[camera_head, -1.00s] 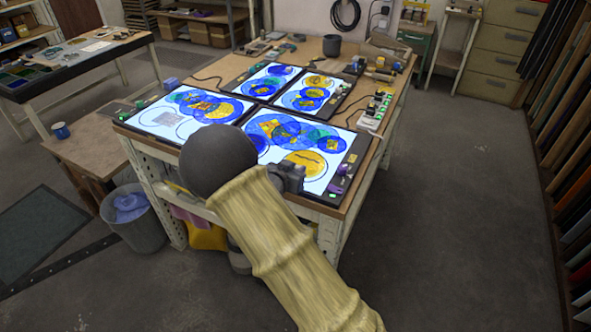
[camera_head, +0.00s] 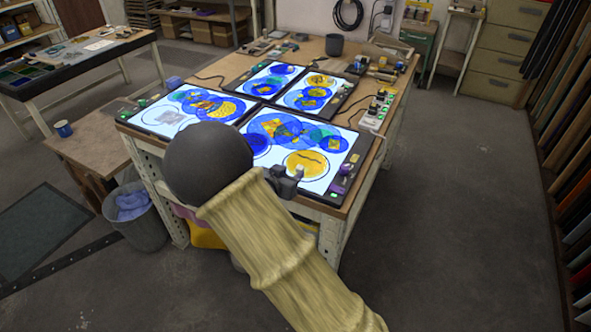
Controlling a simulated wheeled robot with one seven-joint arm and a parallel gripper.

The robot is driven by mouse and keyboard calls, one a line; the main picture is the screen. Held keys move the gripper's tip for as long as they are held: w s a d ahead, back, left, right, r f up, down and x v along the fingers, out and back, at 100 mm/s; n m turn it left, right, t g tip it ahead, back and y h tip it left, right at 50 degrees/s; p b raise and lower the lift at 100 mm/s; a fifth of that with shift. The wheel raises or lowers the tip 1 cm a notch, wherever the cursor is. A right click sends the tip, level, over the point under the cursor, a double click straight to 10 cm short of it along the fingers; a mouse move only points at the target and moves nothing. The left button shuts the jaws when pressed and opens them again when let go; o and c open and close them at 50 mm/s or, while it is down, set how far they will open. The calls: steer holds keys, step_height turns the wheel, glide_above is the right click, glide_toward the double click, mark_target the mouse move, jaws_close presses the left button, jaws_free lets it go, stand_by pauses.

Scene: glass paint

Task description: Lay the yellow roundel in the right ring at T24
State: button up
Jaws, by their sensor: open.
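A yellow roundel with a dark wavy line (camera_head: 307,163) lies on the near right light panel (camera_head: 318,190), inside a thin dark ring outline. Which ring is T24 cannot be read at this size. My gripper (camera_head: 298,176) is at the near edge of the right panel, just below and left of the wavy-lined roundel. It is open, and nothing shows between its fingers.
Blue, green and yellow round pieces overlap on the panels. Two more lit panels (camera_head: 318,105) lie behind. Small items (camera_head: 378,108) stand along the table's right side, and a dark cup (camera_head: 334,44) stands at the back. Floor to the right is clear.

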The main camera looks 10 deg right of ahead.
steer(key=v, duration=0.6)
steer(key=shift+s+a+r, duration=0.15)
steer(key=shift+s+r, duration=0.05)
steer(key=shift+s, duration=0.1)
steer(key=s+d+n+g+y, duration=0.3)
steer(key=s+d+g+y, duration=0.1)
steer(key=s, duration=0.6)
steer(key=s+d+r+n+g+y, duration=0.1)
steer(key=s+d+n+g+y, duration=0.3)
steer(key=s, duration=0.6)
steer(key=shift+d, duration=1.2)
